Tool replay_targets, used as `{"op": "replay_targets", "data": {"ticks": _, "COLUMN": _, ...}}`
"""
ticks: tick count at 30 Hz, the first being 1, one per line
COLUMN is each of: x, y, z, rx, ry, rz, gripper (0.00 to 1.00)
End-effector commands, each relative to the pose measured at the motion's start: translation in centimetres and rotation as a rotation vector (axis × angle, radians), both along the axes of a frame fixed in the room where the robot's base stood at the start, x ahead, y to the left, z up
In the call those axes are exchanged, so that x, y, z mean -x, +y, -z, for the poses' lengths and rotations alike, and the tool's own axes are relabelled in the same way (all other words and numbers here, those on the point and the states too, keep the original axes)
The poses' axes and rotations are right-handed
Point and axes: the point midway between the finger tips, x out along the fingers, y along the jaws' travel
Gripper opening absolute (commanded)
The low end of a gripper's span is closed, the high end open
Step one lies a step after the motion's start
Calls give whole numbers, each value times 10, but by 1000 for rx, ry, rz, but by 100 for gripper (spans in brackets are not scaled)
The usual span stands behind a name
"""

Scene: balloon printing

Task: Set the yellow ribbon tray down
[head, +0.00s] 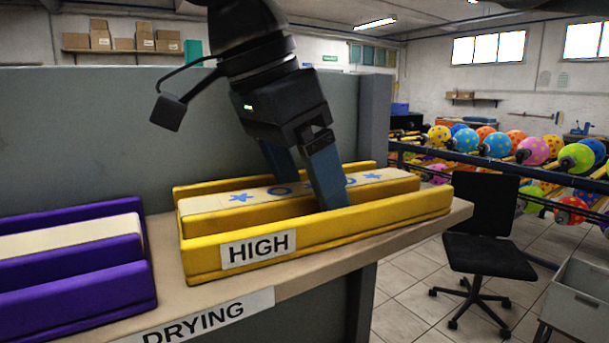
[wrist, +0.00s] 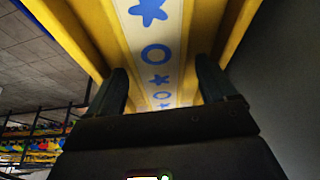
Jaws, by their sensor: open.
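The yellow ribbon tray (head: 400,216) sits level on the shelf (head: 165,262) in the head view, with a "HIGH" label on its front wall. A cream ribbon with blue stars and rings (head: 205,203) lies along its raised middle. The tray also fills the top of the wrist view (wrist: 82,32). My gripper (head: 308,188) comes down from above at the tray's middle. Its fingers are apart, one on each side of the ribbon strip, as the wrist view of my gripper (wrist: 161,70) shows. The far fingertip is hidden behind the ribbon strip. I cannot tell whether the fingers touch the tray.
A purple tray (head: 75,295) with a plain cream strip stands left of the yellow tray, with a small gap. A grey panel (head: 90,130) rises behind the shelf. A "DRYING" label (head: 205,318) marks the shelf's front edge. A black chair (head: 485,250) stands to the right.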

Motion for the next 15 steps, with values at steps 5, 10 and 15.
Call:
{"op": "replay_targets", "data": {"ticks": 5, "x": 2, "y": 3, "z": -11, "rx": 1, "ry": 1, "rz": 0, "gripper": 85}}
{"op": "replay_targets", "data": {"ticks": 10, "x": 8, "y": 12, "z": -40, "rx": -2, "ry": 1, "rz": 0, "gripper": 85}}
{"op": "replay_targets", "data": {"ticks": 15, "x": 16, "y": 23, "z": -72, "rx": -1, "ry": 1, "rz": -1, "gripper": 85}}
